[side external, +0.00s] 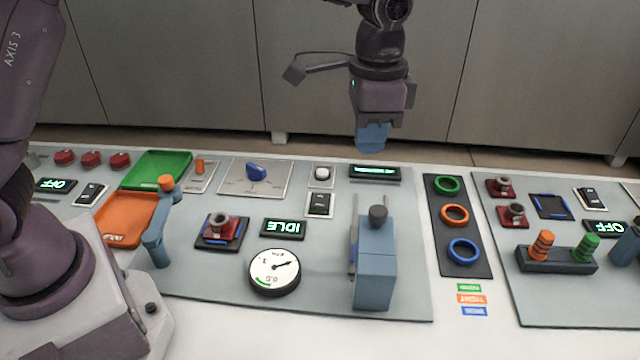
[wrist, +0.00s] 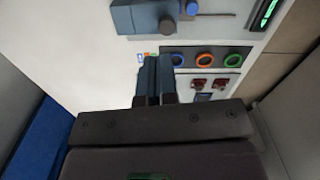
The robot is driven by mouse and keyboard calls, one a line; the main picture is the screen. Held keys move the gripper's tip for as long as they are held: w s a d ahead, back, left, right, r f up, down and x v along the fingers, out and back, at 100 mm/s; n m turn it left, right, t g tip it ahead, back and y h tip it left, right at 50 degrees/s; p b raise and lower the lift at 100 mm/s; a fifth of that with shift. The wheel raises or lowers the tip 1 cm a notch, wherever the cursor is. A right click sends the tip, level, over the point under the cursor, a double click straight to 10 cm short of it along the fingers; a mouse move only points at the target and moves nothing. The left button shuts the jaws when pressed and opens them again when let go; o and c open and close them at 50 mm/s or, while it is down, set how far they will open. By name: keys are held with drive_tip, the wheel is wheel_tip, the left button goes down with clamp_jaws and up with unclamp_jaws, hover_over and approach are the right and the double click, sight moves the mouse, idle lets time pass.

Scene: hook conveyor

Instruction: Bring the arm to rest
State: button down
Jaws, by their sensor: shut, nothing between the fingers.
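My gripper (side external: 371,138) hangs in the air above the back of the control panel in the side view, pointing down, near the green-lit display (side external: 375,172) but well above it. Its blue fingers are together with nothing between them. In the wrist view the closed fingers (wrist: 155,78) show in the middle, with the panel beyond them. My arm comes down from the top of the side view.
A blue lever box (side external: 375,270) stands up from the panel below my gripper. A blue post with an orange knob (side external: 166,183) rises at left. A dark plate (side external: 470,262) with green, orange and blue rings lies at right. Cabinets (side external: 300,60) stand behind.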

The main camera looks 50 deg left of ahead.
drive_tip(key=s+a+r+n+t, duration=0.3)
drive_tip(key=s+a, duration=0.4)
drive_tip(key=s, duration=0.4)
drive_tip(key=s+a+r+n+t, duration=0.2)
drive_tip(key=s+a+r+n, duration=0.2)
drive_tip(key=s, duration=0.8)
drive_tip(key=a+r, duration=0.2)
drive_tip(key=a, duration=0.1)
drive_tip(key=shift+s+t, duration=0.2)
drive_tip(key=shift+t, duration=0.2)
